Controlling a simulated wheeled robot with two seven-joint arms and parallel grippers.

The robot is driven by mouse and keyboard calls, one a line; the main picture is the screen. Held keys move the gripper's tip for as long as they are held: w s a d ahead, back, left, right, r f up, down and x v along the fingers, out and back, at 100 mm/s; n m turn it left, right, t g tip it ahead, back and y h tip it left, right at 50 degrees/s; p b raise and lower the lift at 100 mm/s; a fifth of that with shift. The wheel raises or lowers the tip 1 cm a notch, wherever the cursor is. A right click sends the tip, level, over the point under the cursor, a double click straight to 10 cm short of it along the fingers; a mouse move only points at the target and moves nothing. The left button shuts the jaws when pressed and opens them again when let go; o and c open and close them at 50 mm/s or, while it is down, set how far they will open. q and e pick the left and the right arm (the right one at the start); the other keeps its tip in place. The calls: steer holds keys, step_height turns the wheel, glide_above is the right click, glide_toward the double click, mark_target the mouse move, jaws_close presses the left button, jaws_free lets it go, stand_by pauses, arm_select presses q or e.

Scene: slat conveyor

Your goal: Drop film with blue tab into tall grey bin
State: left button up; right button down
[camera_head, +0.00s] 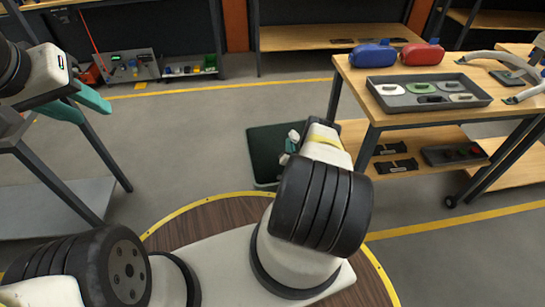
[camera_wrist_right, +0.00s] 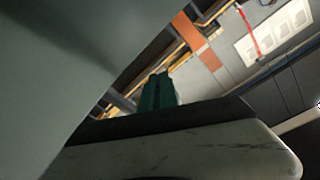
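I see no film with a blue tab and no clear tall grey bin in either view. My left gripper (camera_head: 95,115) is at the upper left of the head view, its teal fingers apart with nothing visible between them.
A dark green rectangular tray or bin (camera_head: 262,171) is on the floor beyond my right arm. A wooden bench (camera_head: 355,98) at right carries a grey tray (camera_head: 378,101), a blue pouch (camera_head: 373,54) and a red pouch (camera_head: 422,53).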

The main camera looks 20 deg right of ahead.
mark_target(291, 141)
steer(key=c, duration=1.5)
jaws_free()
steer(key=shift+c, duration=0.2)
steer(key=shift+r, duration=0.1)
steer(key=shift+r, duration=0.3)
step_height(291, 141, up, 2)
steer(key=shift+w+r, duration=0.1)
steer(key=shift+r, duration=0.1)
steer(key=s+a+r, duration=0.1)
steer(key=s+a, duration=0.7)
steer(key=s, duration=0.6)
steer(key=shift+a+r, duration=0.15)
steer(key=shift+r, duration=0.25)
